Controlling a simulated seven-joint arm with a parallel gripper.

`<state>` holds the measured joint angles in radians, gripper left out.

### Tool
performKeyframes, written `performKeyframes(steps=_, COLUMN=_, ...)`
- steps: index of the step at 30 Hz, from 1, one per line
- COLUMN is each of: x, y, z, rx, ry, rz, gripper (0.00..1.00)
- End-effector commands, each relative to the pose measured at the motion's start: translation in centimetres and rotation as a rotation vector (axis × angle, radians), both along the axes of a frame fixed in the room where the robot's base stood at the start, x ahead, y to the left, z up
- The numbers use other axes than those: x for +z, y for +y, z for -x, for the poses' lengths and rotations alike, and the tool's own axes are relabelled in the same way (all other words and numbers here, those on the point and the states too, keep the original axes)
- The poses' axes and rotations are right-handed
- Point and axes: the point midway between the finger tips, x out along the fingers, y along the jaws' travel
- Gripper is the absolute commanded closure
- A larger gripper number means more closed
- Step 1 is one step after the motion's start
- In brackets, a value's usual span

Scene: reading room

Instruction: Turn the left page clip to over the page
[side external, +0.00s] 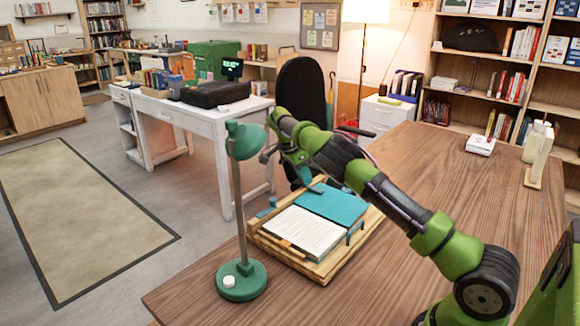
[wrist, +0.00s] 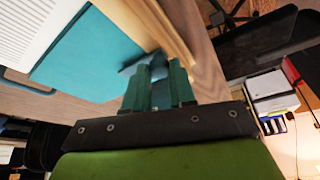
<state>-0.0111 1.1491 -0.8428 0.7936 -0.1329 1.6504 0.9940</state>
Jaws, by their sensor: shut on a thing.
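A wooden book stand (side external: 322,270) on the table carries an open book, with a white printed page (side external: 300,232) towards the camera and a plain teal page (side external: 332,203) beyond it. My gripper (side external: 308,184) is at the far edge of the stand by the teal page. In the wrist view, my gripper (wrist: 154,76) is shut on a blue page clip (wrist: 137,65) at the teal page's corner. Its fingers partly hide the clip. Another blue clip (side external: 355,231) is at the stand's right edge, and a blue piece (side external: 267,207) is at its left edge.
A green lamp (side external: 243,278) stands left of the stand, its head near my arm. A black chair (side external: 302,95) is behind the table. The brown table (side external: 480,200) is clear to the right, up to a white box (side external: 480,145) and upright white items (side external: 538,150).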

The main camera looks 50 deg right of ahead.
Motion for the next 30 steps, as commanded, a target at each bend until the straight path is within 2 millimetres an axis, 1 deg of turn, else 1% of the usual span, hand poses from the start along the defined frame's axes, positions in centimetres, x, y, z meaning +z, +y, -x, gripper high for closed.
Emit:
performKeyframes(steps=5, x=0.0, y=0.1, z=-0.1, rx=0.0, ry=-0.002, rz=-0.001, gripper=1.0)
performKeyframes(steps=6, x=0.0, y=0.1, z=-0.1, rx=0.0, ry=-0.002, rz=-0.001, gripper=0.71)
performKeyframes(steps=10, x=0.0, y=0.1, z=0.0, rx=0.001, ry=-0.001, rz=-0.002, gripper=0.51)
performKeyframes(steps=20, x=0.3, y=0.1, z=-0.1, rx=0.002, ry=-0.002, rz=0.0, gripper=0.5)
performKeyframes(steps=23, x=1.3, y=0.5, z=-0.3, rx=0.002, ry=-0.003, rz=0.0, gripper=0.5)
performKeyframes(steps=30, x=5.1, y=1.9, z=-0.9, rx=0.002, ry=-0.005, rz=0.0, gripper=0.5)
